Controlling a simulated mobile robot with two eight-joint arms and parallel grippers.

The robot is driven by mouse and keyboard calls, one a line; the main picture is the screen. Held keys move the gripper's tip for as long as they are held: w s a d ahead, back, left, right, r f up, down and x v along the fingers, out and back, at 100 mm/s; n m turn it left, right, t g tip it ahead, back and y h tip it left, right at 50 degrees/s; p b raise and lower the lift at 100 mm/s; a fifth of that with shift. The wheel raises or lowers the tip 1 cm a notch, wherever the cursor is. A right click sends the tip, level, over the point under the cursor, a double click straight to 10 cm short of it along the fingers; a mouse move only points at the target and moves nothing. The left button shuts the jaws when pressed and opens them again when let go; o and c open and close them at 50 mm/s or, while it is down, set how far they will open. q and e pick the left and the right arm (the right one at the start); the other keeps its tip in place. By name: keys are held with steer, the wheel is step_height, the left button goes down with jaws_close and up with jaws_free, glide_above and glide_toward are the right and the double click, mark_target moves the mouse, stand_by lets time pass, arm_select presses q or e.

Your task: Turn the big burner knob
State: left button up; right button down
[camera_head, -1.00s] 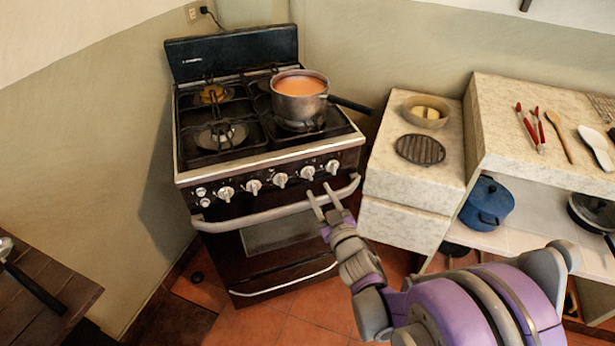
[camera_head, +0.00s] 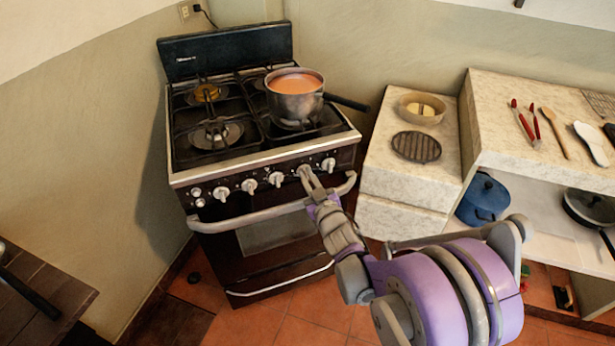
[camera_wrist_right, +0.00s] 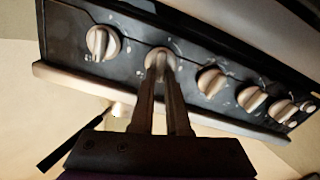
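The black stove (camera_head: 262,237) has a row of pale burner knobs along its front panel. My right gripper (camera_head: 306,173) is at the second large knob from the right in the head view. In the right wrist view this knob (camera_wrist_right: 160,60) sits between my two fingertips (camera_wrist_right: 160,80), with a narrow gap between the fingers, which look closed on its grip. The fingers partly hide the knob. The rightmost knob (camera_head: 329,164) is free beside it, and another knob (camera_head: 276,179) is free on its left. My left gripper is not in view.
A pot of orange liquid (camera_head: 295,100) stands on the right front burner, its dark handle pointing right. The oven handle bar (camera_head: 250,217) runs just below the knobs. A stone counter (camera_head: 405,185) stands to the right. A wooden table (camera_head: 45,285) is at lower left.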

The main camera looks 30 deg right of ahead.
steer(key=shift+n, duration=0.3)
steer(key=n, duration=0.4)
steer(key=n+b, duration=0.1)
steer(key=n, duration=0.3)
steer(key=a+f+n, duration=0.1)
steer(key=n, duration=0.3)
stand_by(0.5)
steer(key=shift+n, duration=0.3)
steer(key=c, duration=0.9)
jaws_free()
